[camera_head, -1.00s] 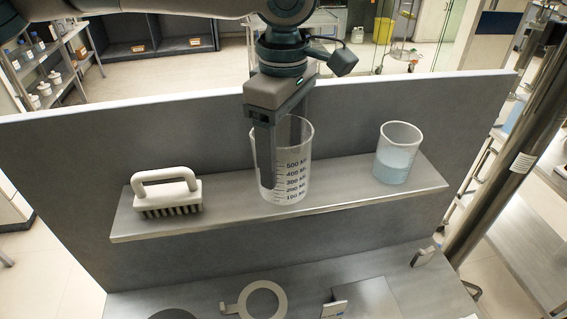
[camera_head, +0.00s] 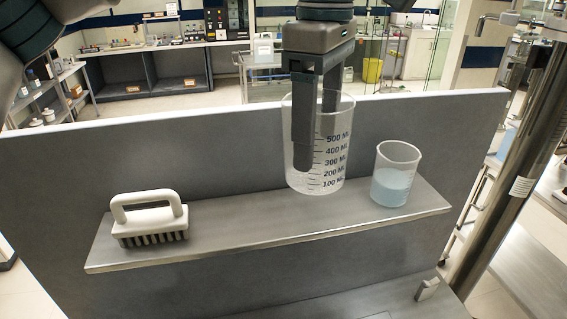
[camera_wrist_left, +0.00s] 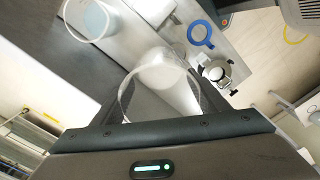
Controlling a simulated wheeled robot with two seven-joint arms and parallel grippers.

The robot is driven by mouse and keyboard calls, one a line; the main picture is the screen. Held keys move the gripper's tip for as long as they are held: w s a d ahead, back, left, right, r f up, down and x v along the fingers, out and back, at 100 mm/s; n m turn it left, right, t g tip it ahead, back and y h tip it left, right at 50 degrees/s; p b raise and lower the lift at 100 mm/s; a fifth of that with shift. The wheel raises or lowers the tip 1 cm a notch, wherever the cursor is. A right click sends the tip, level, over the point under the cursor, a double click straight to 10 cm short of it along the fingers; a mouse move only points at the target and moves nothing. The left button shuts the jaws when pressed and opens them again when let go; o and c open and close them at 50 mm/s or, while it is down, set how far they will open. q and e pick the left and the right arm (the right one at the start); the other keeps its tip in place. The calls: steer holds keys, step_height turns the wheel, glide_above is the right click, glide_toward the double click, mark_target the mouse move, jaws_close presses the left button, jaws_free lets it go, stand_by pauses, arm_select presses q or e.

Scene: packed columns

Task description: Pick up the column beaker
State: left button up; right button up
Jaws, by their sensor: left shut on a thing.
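The column beaker (camera_head: 332,165) is a tall clear beaker with black volume marks up to 500 ML. My left gripper (camera_head: 316,135) reaches down from above and is shut on its wall near the rim. The beaker is upright and appears raised above the grey shelf (camera_head: 240,228); the exact gap is hard to judge. My right gripper is not in view.
A smaller beaker with pale blue liquid (camera_head: 393,182) stands on the shelf to the right. A white-handled brush (camera_head: 149,218) sits at the shelf's left. A grey upright panel (camera_head: 215,160) backs the shelf. The shelf between brush and small beaker is clear.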

arm_select(q)
steer(key=d+r+b, duration=0.1)
steer(key=d+r, duration=0.2)
steer(key=d, duration=0.2)
steer(key=shift+s+d+r, duration=0.3)
steer(key=shift+s+d, duration=0.05)
steer(key=shift+d, duration=0.05)
stand_by(0.3)
